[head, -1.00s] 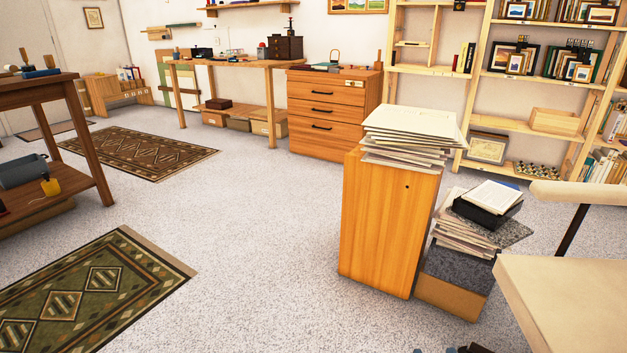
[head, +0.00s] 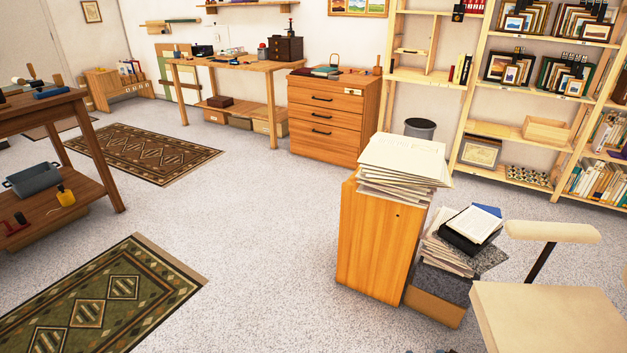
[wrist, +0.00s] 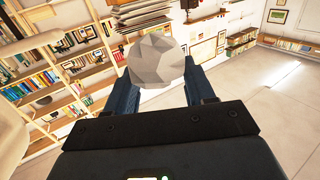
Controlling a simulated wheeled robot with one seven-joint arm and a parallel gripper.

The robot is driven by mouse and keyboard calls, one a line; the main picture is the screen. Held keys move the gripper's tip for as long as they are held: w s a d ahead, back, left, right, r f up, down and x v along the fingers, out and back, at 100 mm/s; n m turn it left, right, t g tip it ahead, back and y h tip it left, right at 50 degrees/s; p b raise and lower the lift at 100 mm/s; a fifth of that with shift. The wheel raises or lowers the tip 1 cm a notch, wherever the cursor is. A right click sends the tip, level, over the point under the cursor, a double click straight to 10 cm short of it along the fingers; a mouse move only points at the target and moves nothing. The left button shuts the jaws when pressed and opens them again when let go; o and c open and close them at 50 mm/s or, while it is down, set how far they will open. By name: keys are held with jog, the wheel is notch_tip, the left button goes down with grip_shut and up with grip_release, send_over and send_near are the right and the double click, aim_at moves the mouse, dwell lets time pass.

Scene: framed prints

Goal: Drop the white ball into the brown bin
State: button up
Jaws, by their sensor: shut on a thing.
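The white ball (wrist: 157,60), a faceted pale ball, is in the wrist view between the dark fingers of my gripper (wrist: 160,80). My gripper is shut on it. In the head view, only small dark parts show at the bottom edge and the ball is not seen. A round bin (head: 420,128) stands on the floor behind the paper-topped wooden cabinet, in front of the shelves. It looks dark grey rather than brown, and its lower part is hidden. No clearly brown bin shows.
A wooden cabinet (head: 375,245) topped with a stack of papers (head: 403,165) stands ahead. Boxes and papers (head: 462,245) lie right of it, beside a cream chair (head: 545,310). A workbench (head: 60,150) stands at the left. Open grey floor (head: 255,230) lies left of the cabinet.

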jog(key=shift+s+r+p, duration=0.15)
jog(key=shift+r+p, duration=0.6)
jog(key=shift+r, duration=0.05)
jog(key=shift+s+r+p, duration=0.1)
jog(key=shift+r+p, duration=0.6)
jog(key=shift+r, duration=0.1)
jog(key=shift+a, duration=0.1)
